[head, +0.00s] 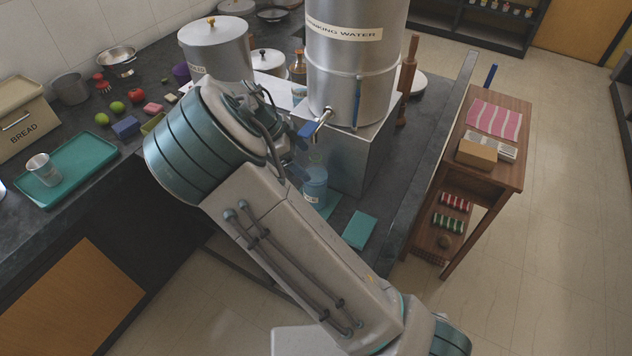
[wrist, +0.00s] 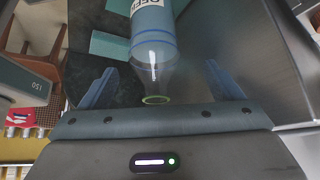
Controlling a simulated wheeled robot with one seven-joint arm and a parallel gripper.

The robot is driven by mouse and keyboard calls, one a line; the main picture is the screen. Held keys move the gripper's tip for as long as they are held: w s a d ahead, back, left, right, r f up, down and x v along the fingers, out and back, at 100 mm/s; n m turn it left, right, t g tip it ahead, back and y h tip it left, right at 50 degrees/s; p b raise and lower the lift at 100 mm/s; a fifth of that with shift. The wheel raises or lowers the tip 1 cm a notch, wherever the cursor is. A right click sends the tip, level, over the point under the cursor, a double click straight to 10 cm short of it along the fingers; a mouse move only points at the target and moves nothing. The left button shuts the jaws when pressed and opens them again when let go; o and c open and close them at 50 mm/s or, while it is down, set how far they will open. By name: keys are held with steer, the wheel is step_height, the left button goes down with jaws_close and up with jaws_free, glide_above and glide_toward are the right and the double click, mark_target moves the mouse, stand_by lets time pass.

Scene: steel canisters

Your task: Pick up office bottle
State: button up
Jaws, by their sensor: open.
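The office bottle (wrist: 152,38) is translucent blue with a white label and darker blue bands; its clear neck points toward my gripper in the wrist view. My gripper (wrist: 160,70) is open, with one blue finger on each side of the bottle's neck in the picture. I see no finger touching it; how deep the neck sits between them I cannot tell. My arm hides most of the gripper in the head view.
The steel drinking-water dispenser (head: 352,75) stands on a metal box (head: 365,150) close behind the bottle, its tap (head: 322,119) projecting above it. A teal block (head: 359,229) lies near the counter's edge. A wooden side table (head: 500,140) stands to the right, past a floor gap.

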mark_target(307, 165)
steer(key=x, duration=0.2)
steer(key=p+x, duration=0.1)
steer(key=x, duration=0.1)
steer(key=shift+s+d+p, duration=0.1)
steer(key=shift+s+p, duration=0.2)
steer(key=shift+s, duration=0.1)
steer(key=shift+d+f, duration=0.2)
steer(key=shift+f, duration=0.3)
jaws_close()
steer(key=shift+b, duration=0.35)
